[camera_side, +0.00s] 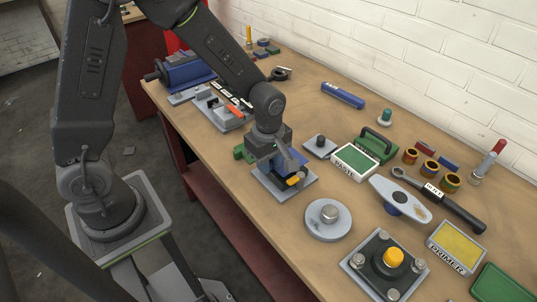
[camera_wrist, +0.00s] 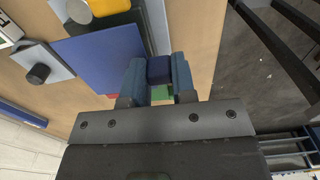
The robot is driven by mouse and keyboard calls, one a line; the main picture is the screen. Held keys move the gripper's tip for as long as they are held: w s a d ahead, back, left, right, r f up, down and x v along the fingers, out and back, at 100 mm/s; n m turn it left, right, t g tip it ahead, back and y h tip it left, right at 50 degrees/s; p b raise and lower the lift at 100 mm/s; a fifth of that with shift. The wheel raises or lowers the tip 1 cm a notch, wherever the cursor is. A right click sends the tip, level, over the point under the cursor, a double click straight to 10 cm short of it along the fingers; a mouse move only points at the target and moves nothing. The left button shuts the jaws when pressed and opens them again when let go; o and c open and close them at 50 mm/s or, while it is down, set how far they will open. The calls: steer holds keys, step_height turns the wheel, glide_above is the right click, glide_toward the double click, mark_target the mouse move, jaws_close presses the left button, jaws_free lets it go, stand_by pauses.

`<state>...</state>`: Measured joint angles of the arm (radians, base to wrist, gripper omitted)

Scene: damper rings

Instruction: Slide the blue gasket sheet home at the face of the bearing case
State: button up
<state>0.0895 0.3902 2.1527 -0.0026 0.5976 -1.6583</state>
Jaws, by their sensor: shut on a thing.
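My gripper (camera_wrist: 160,75) is shut on a dark blue block, which looks like the grip of the blue gasket sheet (camera_wrist: 97,62). In the wrist view the flat sheet spreads left of my fingers. In the side view the sheet (camera_side: 291,160) shows only partly below my gripper (camera_side: 281,160). It stands over a grey base plate (camera_side: 267,182) that carries a dark body with a yellow end (camera_side: 294,180), likely the bearing case. The yellow end also shows at the top of the wrist view (camera_wrist: 108,6). I cannot tell whether the sheet touches the case face.
A small grey plate with a black knob (camera_side: 320,143) and a green-topped tray (camera_side: 356,162) stand right of the case. A round grey disc (camera_side: 328,219) lies in front of it. A green block (camera_side: 243,152) is close on the left.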

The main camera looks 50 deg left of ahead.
stand_by(0.4)
step_height(320, 180, up, 5)
steer(key=shift+f, duration=0.1)
step_height(320, 180, down, 6)
steer(key=shift+r, duration=0.2)
steer(key=shift+f, duration=0.3)
steer(key=shift+f, duration=0.45)
steer(key=shift+f, duration=0.2)
stand_by(0.7)
steer(key=o, duration=1)
